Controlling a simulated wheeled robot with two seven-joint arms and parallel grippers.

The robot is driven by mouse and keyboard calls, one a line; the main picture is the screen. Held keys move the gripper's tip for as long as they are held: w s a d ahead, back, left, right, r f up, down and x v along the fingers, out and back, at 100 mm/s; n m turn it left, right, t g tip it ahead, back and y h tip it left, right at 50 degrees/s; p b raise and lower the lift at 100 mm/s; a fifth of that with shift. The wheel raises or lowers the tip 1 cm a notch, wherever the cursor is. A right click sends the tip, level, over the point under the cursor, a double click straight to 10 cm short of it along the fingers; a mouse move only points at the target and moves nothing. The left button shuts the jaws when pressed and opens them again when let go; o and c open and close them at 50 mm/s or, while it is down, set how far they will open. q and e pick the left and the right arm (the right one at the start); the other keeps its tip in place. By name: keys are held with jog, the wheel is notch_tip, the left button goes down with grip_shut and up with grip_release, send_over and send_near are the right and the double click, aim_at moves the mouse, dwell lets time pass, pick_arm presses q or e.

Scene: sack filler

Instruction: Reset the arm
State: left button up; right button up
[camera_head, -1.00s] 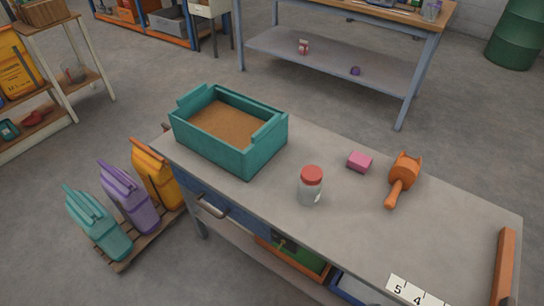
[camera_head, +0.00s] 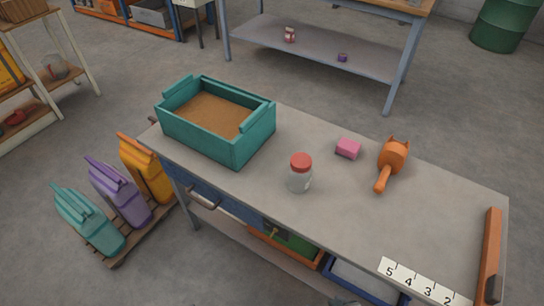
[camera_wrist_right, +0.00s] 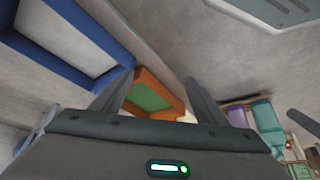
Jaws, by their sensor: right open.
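My right gripper (camera_wrist_right: 158,78) shows in the right wrist view, its two dark fingers spread apart with nothing between them. Beyond the fingers are an orange-framed bin with green inside (camera_wrist_right: 150,92) and a blue-framed bin (camera_wrist_right: 75,48). These appear to be the bins under the workbench, which also show in the head view as the orange bin (camera_head: 285,248) and the blue bin (camera_head: 362,282). My left gripper is not in view. No gripper is clearly visible in the head view.
The workbench (camera_head: 350,215) holds a teal box of brown grain (camera_head: 228,148), a red-lidded jar (camera_head: 299,178), a pink block (camera_head: 348,148), an orange scoop (camera_head: 391,160) and a numbered strip (camera_head: 425,283). Teal, purple (camera_head: 118,192) and orange sacks stand on a pallet left.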

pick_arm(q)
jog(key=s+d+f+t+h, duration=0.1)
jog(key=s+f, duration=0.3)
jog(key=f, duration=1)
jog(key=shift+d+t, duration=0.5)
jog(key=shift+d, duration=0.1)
pick_arm(e)
jog(key=s+a+f+t+y, duration=0.1)
jog(key=s+f, duration=0.3)
jog(key=f, duration=1)
jog(key=shift+a+t, duration=0.5)
jog(key=shift+a, duration=0.1)
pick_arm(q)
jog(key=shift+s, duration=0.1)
pick_arm(e)
jog(key=shift+s, duration=0.1)
